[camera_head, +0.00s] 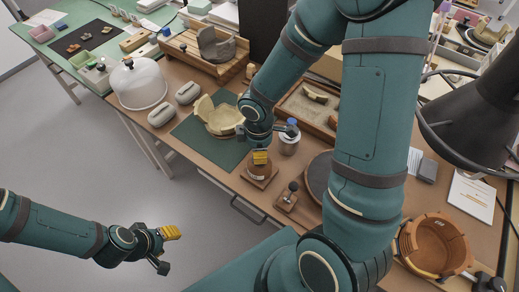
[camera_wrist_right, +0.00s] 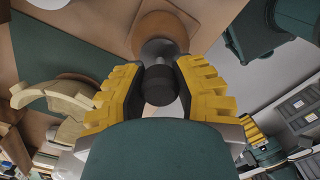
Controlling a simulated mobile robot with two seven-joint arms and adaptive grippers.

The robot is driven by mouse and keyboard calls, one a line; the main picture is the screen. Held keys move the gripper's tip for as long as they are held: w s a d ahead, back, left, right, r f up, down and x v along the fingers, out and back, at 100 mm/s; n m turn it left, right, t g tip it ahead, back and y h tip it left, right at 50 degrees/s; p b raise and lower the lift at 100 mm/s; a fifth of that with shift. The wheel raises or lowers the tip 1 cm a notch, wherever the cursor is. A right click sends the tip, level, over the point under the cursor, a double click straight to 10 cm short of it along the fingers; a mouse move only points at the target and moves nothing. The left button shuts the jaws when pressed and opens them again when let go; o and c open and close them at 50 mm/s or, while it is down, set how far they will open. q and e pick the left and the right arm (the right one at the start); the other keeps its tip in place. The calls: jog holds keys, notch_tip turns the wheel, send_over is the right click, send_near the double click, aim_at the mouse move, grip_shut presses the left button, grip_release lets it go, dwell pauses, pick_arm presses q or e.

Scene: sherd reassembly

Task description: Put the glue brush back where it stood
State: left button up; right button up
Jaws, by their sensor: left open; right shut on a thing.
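My right gripper (camera_head: 260,156) is above a round brown piece (camera_head: 257,172) on a square wooden base (camera_head: 262,184). In the right wrist view its yellow fingers (camera_wrist_right: 160,88) are shut on the dark round end of what I take to be the glue brush (camera_wrist_right: 161,84). A grey part beyond that end points toward the brown round piece (camera_wrist_right: 160,22). I cannot tell whether it touches or enters it. The gripper hides most of the brush in the head view. My left gripper (camera_head: 167,250) is open and empty over the floor, away from the table.
A jar with a blue cap (camera_head: 290,139) stands close to the right gripper. A small wooden base with a dark knob (camera_head: 288,196) is nearer the front edge. Cream sherds (camera_head: 218,116) lie on a green mat (camera_head: 192,133). A cake-dome-like white cover (camera_head: 138,84) stands left.

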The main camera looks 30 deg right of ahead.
jog(key=shift+f, duration=0.25)
dwell(0.4)
jog(key=o, duration=0.9)
jog(key=shift+c, duration=0.2)
jog(key=shift+r, duration=0.1)
notch_tip(320, 180, up, 12)
jog(key=shift+a+f, duration=0.1)
jog(key=shift+a, duration=0.05)
dwell(0.3)
